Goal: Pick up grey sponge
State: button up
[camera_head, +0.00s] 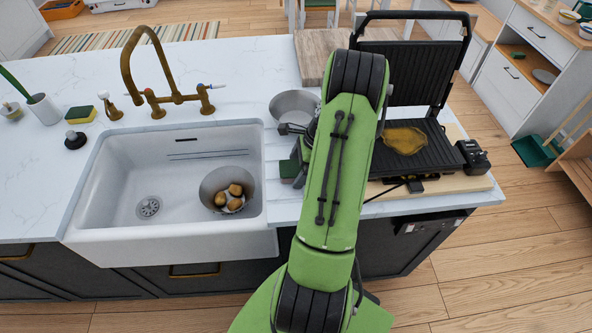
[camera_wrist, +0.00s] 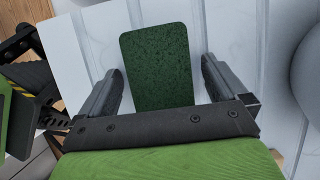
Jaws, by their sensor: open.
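A sponge with a dark green scouring top (camera_wrist: 158,62) lies on the white grooved counter in the wrist view. Its lower part is hidden there, so I cannot see any grey. In the head view, a small dark green block (camera_head: 289,169) beside my arm, right of the sink, appears to be this sponge. My gripper (camera_wrist: 162,72) is open, with one finger on each side of the sponge and visible gaps between. In the head view my gripper is mostly hidden behind my green arm.
A white sink (camera_head: 110,185) holds a pot (camera_head: 207,184) with brown items. A metal bowl (camera_head: 293,104) stands just behind the sponge. An open grill (camera_head: 410,75) is to the right. A yellow-green sponge (camera_head: 80,114) lies left of the brass faucet (camera_head: 128,72).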

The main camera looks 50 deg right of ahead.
aim_at(298, 167)
jog(key=c, duration=1.1)
notch_tip(298, 167, up, 11)
jog(key=shift+f+p, duration=0.15)
jog(key=shift+p, duration=0.65)
jog(key=shift+c, duration=0.2)
jog(key=o, duration=0.4)
jog(key=shift+c, duration=1.2)
jog(key=shift+d, duration=0.1)
